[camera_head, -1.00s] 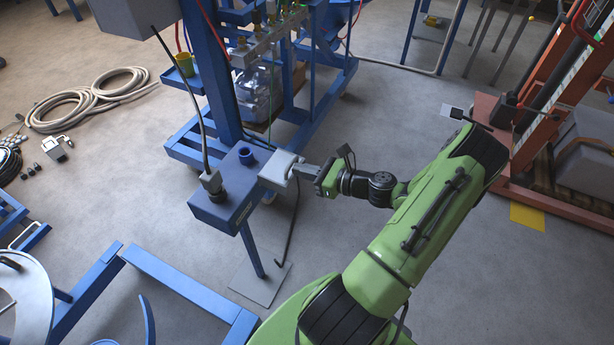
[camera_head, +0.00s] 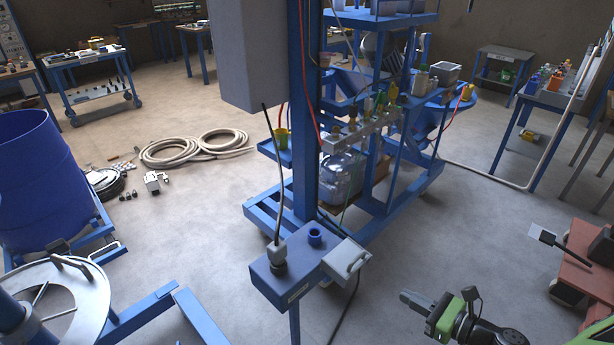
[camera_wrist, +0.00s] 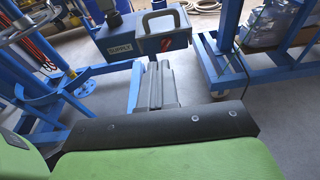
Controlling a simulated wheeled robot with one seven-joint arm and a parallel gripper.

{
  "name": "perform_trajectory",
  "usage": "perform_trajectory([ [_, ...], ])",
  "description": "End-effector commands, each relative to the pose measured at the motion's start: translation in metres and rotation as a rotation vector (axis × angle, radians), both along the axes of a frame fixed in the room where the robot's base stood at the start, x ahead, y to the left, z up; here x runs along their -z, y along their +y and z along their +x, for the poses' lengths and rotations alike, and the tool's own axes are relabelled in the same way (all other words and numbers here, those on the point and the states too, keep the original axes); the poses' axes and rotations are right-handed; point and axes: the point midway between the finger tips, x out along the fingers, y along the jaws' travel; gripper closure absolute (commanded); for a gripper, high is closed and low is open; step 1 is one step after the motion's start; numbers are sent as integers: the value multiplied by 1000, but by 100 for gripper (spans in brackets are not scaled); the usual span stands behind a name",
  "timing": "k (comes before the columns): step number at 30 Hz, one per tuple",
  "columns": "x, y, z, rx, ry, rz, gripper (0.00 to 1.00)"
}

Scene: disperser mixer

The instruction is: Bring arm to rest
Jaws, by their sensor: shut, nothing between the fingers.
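My gripper (camera_head: 410,299) is at the lower right of the head view, its dark fingers together and empty. It points left toward the blue supply box (camera_head: 295,277), with a clear gap between them. Only the end of my green and black arm shows in the head view; the rest is cut off at the bottom. In the wrist view, my closed fingers (camera_wrist: 155,84) point at the box (camera_wrist: 152,38). The grey connector cover with a handle (camera_head: 346,258) sits at the box's right end. A grey plug with a cable (camera_head: 278,254) stands upright on the box.
The blue mixer frame (camera_head: 306,120) stands behind the box. A round metal lid (camera_head: 60,300) and blue drum (camera_head: 38,178) are at left. An orange-red machine (camera_head: 585,255) stands at right. Open floor lies between the frame and that machine.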

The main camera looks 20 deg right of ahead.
Motion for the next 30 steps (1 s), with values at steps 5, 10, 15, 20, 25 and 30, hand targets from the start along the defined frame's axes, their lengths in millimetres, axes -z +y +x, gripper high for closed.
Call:
perform_trajectory([
  [5, -3, 8, 7, -58, 22, -50, 100],
  [10, -26, 65, 36, -467, 135, -434, 100],
  [15, -61, 127, 44, -939, 168, -911, 100],
  [20, -106, 179, 34, -1311, 102, -1351, 100],
  [25, -158, 225, 4, -1595, -61, -1801, 100],
  [30, -195, 250, -38, -1727, -280, -2169, 100],
])
